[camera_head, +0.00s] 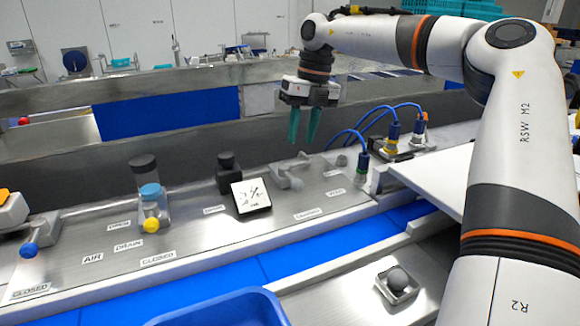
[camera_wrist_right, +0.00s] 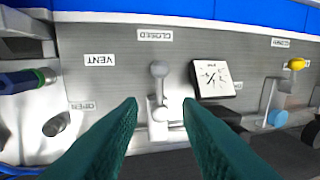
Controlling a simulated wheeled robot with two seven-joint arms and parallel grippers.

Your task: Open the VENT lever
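The VENT lever (camera_wrist_right: 159,84) is a grey arm with a round grey knob. In the right wrist view the knob points toward the CLOSED label (camera_wrist_right: 155,36). The VENT label (camera_wrist_right: 99,60) and the OPEN label (camera_wrist_right: 80,105) lie left of it. In the head view the lever (camera_head: 288,178) stands on the steel panel, below my right gripper (camera_head: 302,130). That gripper is open and empty, fingers pointing down. In the right wrist view its green fingertips (camera_wrist_right: 160,108) are apart, with the lever's base showing between them.
A tilted white plate with black marks (camera_head: 251,195) stands close beside the lever. A yellow-knobbed lever (camera_head: 151,225) and a blue-knobbed lever (camera_head: 28,250) are farther left. Blue cables (camera_head: 352,132) with plugs stand to the right. A grey wall (camera_head: 60,175) runs behind the panel.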

